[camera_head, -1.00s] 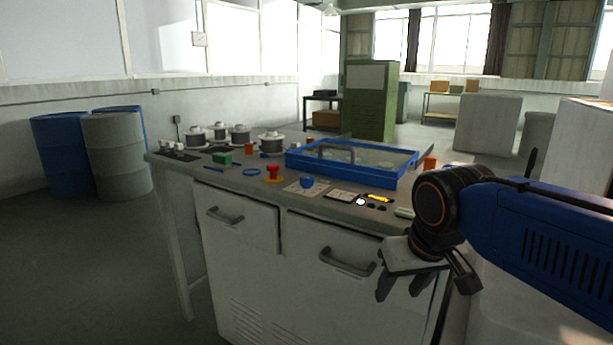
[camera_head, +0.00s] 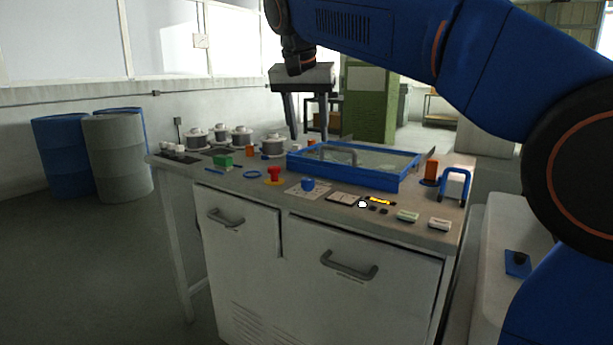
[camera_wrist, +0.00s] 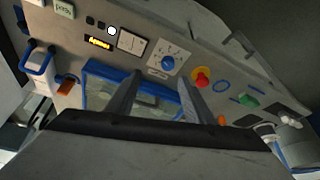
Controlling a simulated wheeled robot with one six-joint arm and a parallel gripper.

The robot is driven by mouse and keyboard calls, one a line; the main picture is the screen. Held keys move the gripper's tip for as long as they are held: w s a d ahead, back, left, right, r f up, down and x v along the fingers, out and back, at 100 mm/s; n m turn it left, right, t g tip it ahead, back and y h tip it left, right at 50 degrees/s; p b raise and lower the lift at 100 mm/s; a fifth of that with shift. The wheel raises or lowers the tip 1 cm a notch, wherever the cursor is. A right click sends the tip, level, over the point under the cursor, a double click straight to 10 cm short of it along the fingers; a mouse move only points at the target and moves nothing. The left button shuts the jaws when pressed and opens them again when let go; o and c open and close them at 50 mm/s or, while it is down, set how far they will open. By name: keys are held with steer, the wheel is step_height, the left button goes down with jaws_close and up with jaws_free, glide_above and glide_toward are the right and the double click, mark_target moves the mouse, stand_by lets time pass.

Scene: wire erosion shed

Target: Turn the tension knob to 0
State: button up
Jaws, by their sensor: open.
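The tension knob looks to be the blue round knob (camera_head: 308,184) on a pale dial plate (camera_head: 296,192) near the front of the bench top. In the wrist view the blue knob (camera_wrist: 168,62) sits on its dial plate with marks around it; the numbers are too small to read. My gripper (camera_head: 309,138) is open and empty, pointing down, raised above the back of the bench and apart from the knob. In the wrist view its two fingers (camera_wrist: 156,100) reach up over the blue-framed tray, below the knob.
A blue-framed clear-topped tray (camera_head: 384,185) stands behind the dial. A red button (camera_head: 273,174) is left of the knob; a meter and lit display (camera_head: 381,201) are right. Several spools (camera_head: 273,147) stand at the back left. A blue handle (camera_head: 455,172) rises at the right end.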

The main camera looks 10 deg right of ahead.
mark_target(308, 179)
steer(key=shift+m, duration=0.3)
steer(key=x, duration=0.5)
steer(key=w+a+x, duration=0.1)
steer(key=x, duration=0.5)
steer(key=w+x, duration=0.1)
steer(key=x, duration=0.4)
steer(key=shift+w+a+r, duration=0.1)
steer(key=shift+w+r, duration=0.05)
steer(key=shift+w, duration=0.15)
steer(key=c, duration=1)
